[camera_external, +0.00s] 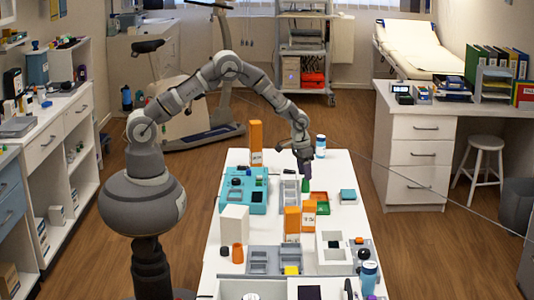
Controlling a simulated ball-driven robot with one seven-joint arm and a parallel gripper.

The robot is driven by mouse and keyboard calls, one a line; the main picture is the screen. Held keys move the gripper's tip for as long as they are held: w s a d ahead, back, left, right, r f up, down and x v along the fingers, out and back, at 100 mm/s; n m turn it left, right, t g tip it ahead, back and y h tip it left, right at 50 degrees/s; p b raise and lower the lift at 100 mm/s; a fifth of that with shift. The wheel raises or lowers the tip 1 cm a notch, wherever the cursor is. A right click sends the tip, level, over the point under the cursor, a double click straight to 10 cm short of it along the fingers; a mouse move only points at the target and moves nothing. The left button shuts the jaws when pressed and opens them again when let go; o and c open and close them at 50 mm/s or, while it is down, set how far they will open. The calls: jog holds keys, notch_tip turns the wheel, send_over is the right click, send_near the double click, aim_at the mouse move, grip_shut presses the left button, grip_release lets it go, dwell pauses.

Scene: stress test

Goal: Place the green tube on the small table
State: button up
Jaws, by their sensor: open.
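A small green upright object (305,186), which looks like the green tube, is on the long white table (237,157), beside a green-rimmed tray. My gripper (304,174) points down directly above it, with its fingertips at or very near its top. The jaws are open, but the fingers are too small and dark to tell whether they surround the tube. The tube's lower part is hard to make out. The white table is the only table that stands in the middle of the room.
Orange boxes (292,221) and a tall orange block (255,137) stand close by. A teal case (258,208), the green-rimmed tray (320,197), a teal box (348,195) and a blue-white bottle (320,147) surround the gripper. Bare white surface shows at the table's right side.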

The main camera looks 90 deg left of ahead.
jog(key=w+d+r+m+t+p, duration=0.1)
jog(key=w+d+r+t, duration=0.1)
jog(key=r, duration=1)
jog(key=w+d+r+t, duration=0.1)
jog(key=d+r, duration=0.1)
jog(key=r, duration=1)
jog(key=s+d+r+t, duration=0.2)
jog(key=r, duration=0.7)
jog(key=s+d+r+m+t, duration=0.1)
jog(key=s+d+r+t, duration=0.1)
jog(key=r, duration=0.8)
jog(key=s+d+r+m+t, duration=0.1)
jog(key=s+d+r+t, duration=0.1)
jog(key=r, duration=0.8)
jog(key=shift+d, duration=0.5)
jog(key=shift+o, duration=0.2)
jog(key=s+d+r+t, duration=0.2)
jog(key=s+r, duration=0.5)
jog(key=r, duration=0.1)
jog(key=s+d+r+m+t, duration=0.1)
jog(key=s+d+r+t, duration=0.1)
jog(key=s+r, duration=0.4)
notch_tip(320, 180, up, 4)
jog(key=shift+s+d+f+t+h, duration=0.2)
jog(key=shift+s+t+h, duration=0.1)
jog(key=shift+s+t, duration=0.1)
jog(key=shift+w, duration=0.15)
